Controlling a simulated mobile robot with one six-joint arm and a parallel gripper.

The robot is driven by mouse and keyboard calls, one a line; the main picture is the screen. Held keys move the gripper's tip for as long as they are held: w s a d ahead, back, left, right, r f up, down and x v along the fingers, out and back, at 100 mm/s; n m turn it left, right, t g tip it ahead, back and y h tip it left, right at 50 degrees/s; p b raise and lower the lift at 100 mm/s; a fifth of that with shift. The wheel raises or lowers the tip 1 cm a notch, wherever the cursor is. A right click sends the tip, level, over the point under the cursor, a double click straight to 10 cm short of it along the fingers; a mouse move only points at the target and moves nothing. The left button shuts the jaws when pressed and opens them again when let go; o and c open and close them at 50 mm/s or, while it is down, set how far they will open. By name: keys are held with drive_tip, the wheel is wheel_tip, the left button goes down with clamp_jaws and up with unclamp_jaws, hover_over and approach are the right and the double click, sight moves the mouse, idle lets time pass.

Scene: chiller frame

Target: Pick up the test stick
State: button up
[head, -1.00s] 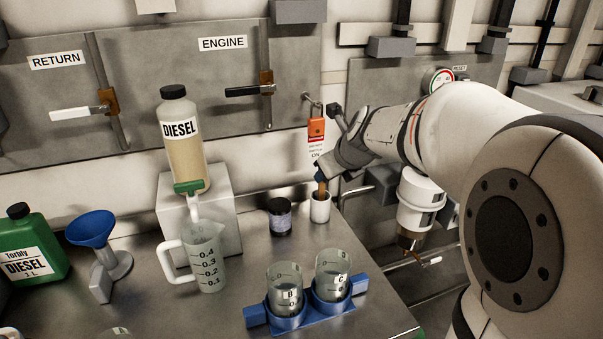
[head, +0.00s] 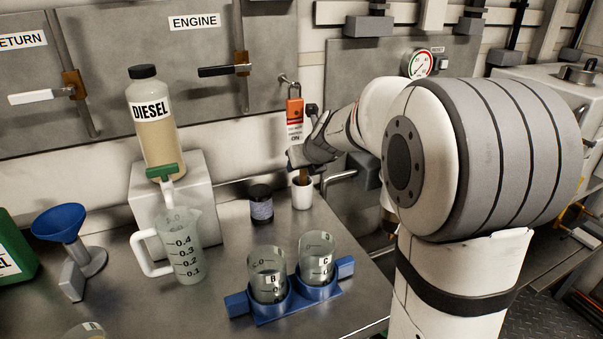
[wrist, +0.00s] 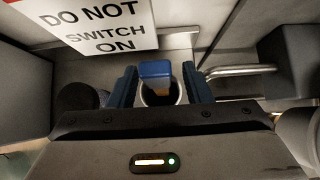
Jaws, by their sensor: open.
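The test stick stands in a small white cup (head: 302,195) at the back right of the steel bench. In the head view its brown shaft (head: 303,177) shows above the cup, while its top is hidden by my gripper (head: 298,160). In the wrist view the stick's blue top (wrist: 155,70) lies between my two dark blue fingers, with a gap on each side. My gripper is open around the top and holds nothing. The cup's rim (wrist: 178,94) shows behind the stick.
An orange lock with a "do not switch on" tag (head: 294,130) hangs just behind my gripper. A dark jar (head: 261,204) stands left of the cup. Beakers in a blue holder (head: 285,310) stand in front. A pipe (head: 340,176) runs at the right.

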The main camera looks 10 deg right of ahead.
drive_tip(key=shift+r, duration=0.1)
drive_tip(key=shift+c, duration=0.4)
clamp_jaws()
drive_tip(key=shift+r, duration=0.15)
drive_tip(key=shift+r+p, duration=0.35)
drive_tip(key=shift+p, duration=0.55)
drive_tip(key=shift+f+b, duration=0.5)
drive_tip(key=shift+b, duration=0.5)
drive_tip(key=b, duration=0.3)
drive_tip(key=shift+s+f+t, duration=0.1)
drive_tip(key=shift+s+t, duration=0.2)
drive_tip(key=shift+t, duration=0.1)
drive_tip(key=shift+s+b, duration=0.1)
drive_tip(key=shift+b, duration=0.4)
drive_tip(key=b, duration=0.3)
drive_tip(key=shift+s+d+t, duration=0.1)
drive_tip(key=shift+s+t, duration=0.15)
drive_tip(key=shift+t, duration=0.15)
drive_tip(key=t+b, duration=0.1)
drive_tip(key=b, duration=0.3)
drive_tip(key=s+b, duration=0.1)
drive_tip(key=b, duration=0.3)
drive_tip(key=shift+s+d+f+t+y, duration=0.15)
drive_tip(key=shift+s+t+y, duration=0.15)
drive_tip(key=shift+t, duration=0.1)
